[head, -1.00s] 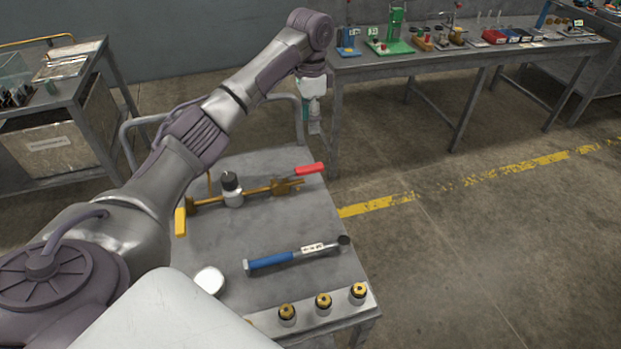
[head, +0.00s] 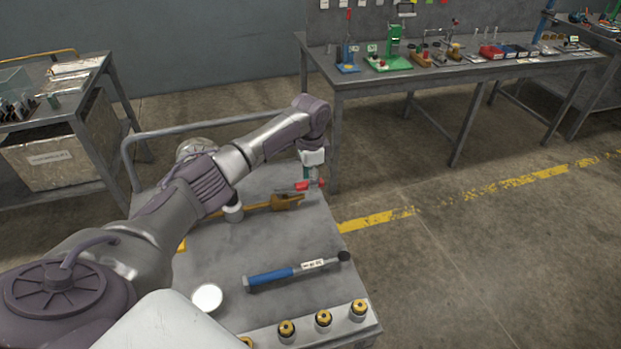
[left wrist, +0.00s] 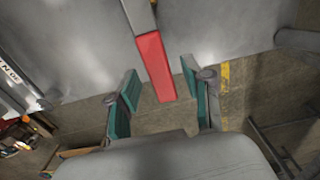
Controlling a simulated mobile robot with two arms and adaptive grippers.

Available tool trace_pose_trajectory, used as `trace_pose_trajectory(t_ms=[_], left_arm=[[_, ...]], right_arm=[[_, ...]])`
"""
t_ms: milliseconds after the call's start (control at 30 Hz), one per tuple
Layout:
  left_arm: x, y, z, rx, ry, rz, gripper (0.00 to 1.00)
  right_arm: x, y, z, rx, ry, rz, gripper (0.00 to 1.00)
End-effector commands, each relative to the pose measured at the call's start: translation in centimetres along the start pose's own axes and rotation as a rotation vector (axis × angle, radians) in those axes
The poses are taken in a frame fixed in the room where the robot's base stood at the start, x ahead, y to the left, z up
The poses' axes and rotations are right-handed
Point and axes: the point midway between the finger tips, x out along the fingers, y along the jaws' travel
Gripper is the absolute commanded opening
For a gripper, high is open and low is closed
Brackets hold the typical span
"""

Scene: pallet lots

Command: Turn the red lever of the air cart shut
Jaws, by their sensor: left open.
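The air cart (head: 300,235) has a grey top with a brass pipe (head: 262,207) along its far part. The red lever (head: 308,185) is at the pipe's right end, near the cart's right edge. My left gripper (head: 308,174) is right at the lever in the head view, hiding part of it. In the left wrist view the red lever (left wrist: 155,66) reaches between the two open teal-padded fingers (left wrist: 158,98), with gaps on both sides. A yellow lever (head: 181,245) at the pipe's left end is mostly hidden by my arm. My right gripper is not in view.
A blue-handled torque wrench (head: 290,272), a round white item (head: 207,297) and several brass-topped fittings (head: 323,318) are on the cart's near part. A workbench (head: 450,72) with tools stands behind right. The floor right of the cart is clear.

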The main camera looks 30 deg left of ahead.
Motion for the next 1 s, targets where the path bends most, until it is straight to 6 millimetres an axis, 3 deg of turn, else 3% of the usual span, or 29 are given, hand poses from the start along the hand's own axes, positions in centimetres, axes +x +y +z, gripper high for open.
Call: trace_pose_trajectory(t_ms=[300,600,1000], left_arm=[[0.35,0.02,-0.03,0.001,0.001,0.000,0.50],[0.31,0.01,-0.03,0.000,0.001,0.000,0.02],[0.22,0.08,-0.02,0.008,0.000,0.000,0.00]], right_arm=[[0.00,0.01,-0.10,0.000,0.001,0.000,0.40],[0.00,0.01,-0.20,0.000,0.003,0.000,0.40],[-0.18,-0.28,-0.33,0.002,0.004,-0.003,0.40]])
